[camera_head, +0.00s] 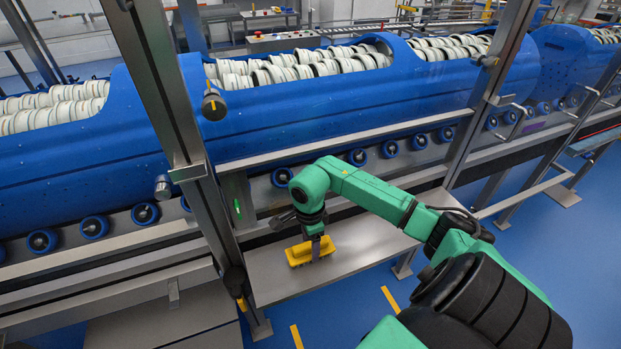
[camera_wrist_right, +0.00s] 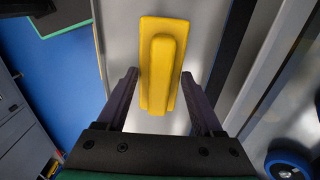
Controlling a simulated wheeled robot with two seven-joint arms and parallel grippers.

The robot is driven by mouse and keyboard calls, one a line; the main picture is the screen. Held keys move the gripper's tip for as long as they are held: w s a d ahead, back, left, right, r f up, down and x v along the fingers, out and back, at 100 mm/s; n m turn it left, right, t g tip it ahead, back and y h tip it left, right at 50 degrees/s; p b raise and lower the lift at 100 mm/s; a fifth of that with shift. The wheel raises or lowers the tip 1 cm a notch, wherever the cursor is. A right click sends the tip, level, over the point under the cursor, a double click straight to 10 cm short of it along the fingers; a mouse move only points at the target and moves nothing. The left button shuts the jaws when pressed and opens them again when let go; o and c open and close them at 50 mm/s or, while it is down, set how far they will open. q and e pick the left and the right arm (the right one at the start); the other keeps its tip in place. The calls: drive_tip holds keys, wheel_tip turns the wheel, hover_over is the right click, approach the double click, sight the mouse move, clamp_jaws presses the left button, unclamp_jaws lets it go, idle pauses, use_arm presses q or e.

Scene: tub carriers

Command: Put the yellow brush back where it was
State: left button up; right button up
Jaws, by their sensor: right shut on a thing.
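The yellow brush (camera_head: 299,256) is at the steel shelf (camera_head: 361,250) in front of the blue machine. My right gripper (camera_head: 315,246) points down over it. The brush's raised grip faces the camera. I cannot tell whether its underside touches the shelf or is slightly above it. My left gripper is not in view.
The blue machine (camera_head: 330,105) with rows of white round pieces runs along behind the shelf. A steel post (camera_head: 165,100) stands left of the shelf and another (camera_head: 490,90) to the right. The shelf is bare right of the brush. Blue floor (camera_head: 560,240) lies in front and right.

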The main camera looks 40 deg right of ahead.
sight(310, 244)
drive_tip(key=o, duration=0.8)
drive_tip(key=shift+f, duration=0.15)
drive_tip(key=o, duration=0.4)
drive_tip(key=shift+r, duration=0.2)
wheel_tip(310, 244, up, 12)
drive_tip(key=shift+a+r+b, duration=0.1)
drive_tip(key=shift+b, duration=0.65)
